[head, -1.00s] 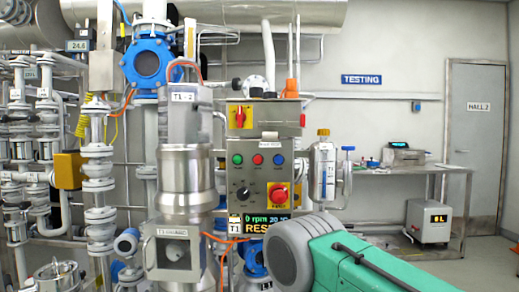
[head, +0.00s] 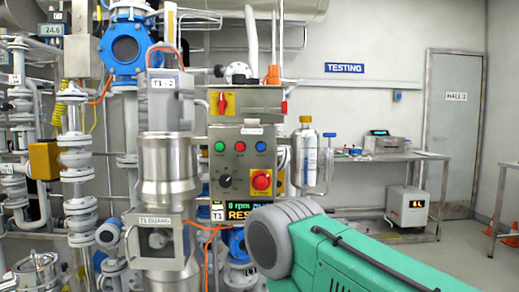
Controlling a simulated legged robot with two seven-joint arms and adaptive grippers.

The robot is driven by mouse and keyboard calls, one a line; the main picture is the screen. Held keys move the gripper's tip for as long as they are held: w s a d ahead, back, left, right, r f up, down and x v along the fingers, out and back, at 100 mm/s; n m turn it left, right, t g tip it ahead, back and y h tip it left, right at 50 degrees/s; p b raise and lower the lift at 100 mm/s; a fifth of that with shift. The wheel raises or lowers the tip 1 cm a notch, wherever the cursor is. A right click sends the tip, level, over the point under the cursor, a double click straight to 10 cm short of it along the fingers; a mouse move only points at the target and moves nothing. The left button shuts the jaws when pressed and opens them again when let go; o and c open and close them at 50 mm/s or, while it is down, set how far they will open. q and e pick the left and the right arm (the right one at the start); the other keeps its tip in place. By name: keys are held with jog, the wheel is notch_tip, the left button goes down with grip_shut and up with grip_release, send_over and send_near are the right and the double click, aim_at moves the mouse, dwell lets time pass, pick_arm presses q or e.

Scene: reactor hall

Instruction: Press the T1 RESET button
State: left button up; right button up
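The T1 control box (head: 241,170) stands upright in the middle of the head view. Below are a black knob (head: 225,181) and a red emergency-stop knob (head: 261,180) on yellow. The display (head: 238,208) shows "0 rpm" and the start of a word, "RES"; my arm hides its right part. My green and grey right arm comes in from the lower right, below the buttons. Neither gripper is visible.
A yellow box with a red switch (head: 222,103) sits above the control box. A steel vessel (head: 168,170) and pipes stand close at left. A small metal cylinder (head: 305,155) is just right of the box. A steel table (head: 440,175) stands farther back.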

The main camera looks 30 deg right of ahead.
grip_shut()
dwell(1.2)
